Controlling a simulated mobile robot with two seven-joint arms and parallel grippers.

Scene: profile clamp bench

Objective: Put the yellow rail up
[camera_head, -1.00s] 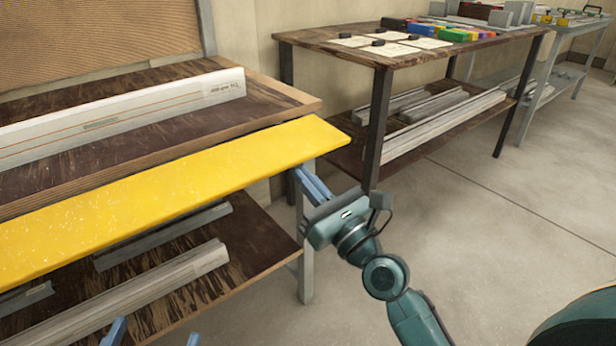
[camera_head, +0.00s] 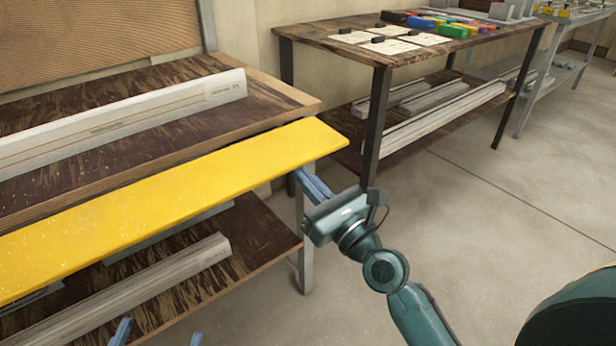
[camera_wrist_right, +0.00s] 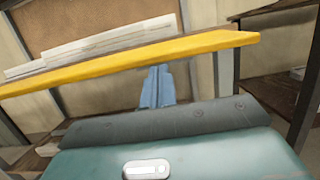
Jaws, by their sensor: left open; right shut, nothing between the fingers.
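The yellow rail (camera_head: 170,205) is a long flat yellow bar running from the left picture edge along the front of the near bench. Its right end reaches past the bench corner. It also crosses the right wrist view (camera_wrist_right: 130,64). My right gripper (camera_head: 304,180) has its blue fingers shut and empty under the rail's right end; they also show below the rail in the right wrist view (camera_wrist_right: 157,85). I cannot tell whether they touch it. My left gripper (camera_head: 157,336) shows only two spread fingertips at the bottom edge, open, in front of the rail. The rail's left end is out of view.
A whitish profile (camera_head: 120,120) lies on the near bench top (camera_head: 283,100). Grey profiles (camera_head: 150,290) lie on its lower shelf. A second table (camera_head: 320,45) behind holds cards and coloured blocks. Open floor (camera_head: 480,230) lies to the right.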

